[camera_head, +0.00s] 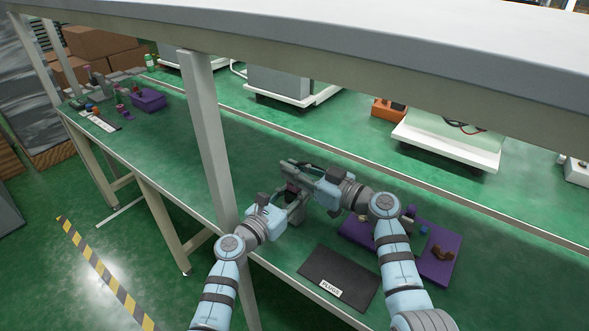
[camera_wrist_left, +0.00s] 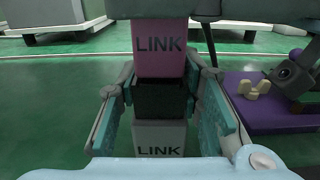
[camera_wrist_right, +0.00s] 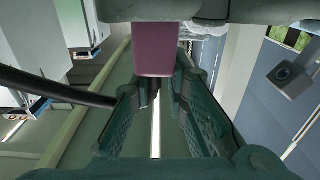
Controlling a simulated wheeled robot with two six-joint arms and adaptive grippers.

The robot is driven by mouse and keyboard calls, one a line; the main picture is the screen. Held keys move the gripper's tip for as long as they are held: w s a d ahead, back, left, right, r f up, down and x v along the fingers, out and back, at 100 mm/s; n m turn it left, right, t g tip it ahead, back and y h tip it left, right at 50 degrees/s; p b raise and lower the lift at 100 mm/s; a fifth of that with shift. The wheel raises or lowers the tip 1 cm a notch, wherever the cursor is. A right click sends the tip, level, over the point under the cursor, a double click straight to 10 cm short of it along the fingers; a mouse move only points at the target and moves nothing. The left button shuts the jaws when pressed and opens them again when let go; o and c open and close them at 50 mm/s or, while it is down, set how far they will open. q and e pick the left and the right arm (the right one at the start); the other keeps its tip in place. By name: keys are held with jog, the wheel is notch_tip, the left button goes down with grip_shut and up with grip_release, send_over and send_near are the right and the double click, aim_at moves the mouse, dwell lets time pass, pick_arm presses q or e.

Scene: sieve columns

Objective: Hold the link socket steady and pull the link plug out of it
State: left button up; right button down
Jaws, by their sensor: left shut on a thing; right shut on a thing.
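In the left wrist view a pink block marked LINK (camera_wrist_left: 160,48), which looks like the link plug, stands in line with a pale grey block marked LINK (camera_wrist_left: 158,138), which looks like the link socket. A dark section (camera_wrist_left: 160,98) lies between them; I cannot tell how far the plug sits in the socket. My left gripper (camera_head: 292,205) is shut on the socket. My right gripper (camera_head: 297,174) is shut on the plug, above and opposite the left one. The right wrist view shows the pink plug (camera_wrist_right: 155,48); the socket is hidden there.
A black mat marked PLUGS (camera_head: 325,270) lies near the front edge. A purple tray (camera_head: 440,265) with small parts is right of it, partly behind my right arm. A purple bin (camera_head: 148,100) stands far left. A post (camera_head: 207,130) rises left of my grippers.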

pick_arm(q)
jog(key=shift+f, duration=0.1)
pick_arm(e)
jog(key=shift+w+d+r, duration=0.1)
jog(key=shift+d+r, duration=0.05)
jog(key=shift+r, duration=0.05)
jog(key=shift+r, duration=2.75)
pick_arm(q)
jog(key=o, duration=1.3)
jog(key=shift+c, duration=0.2)
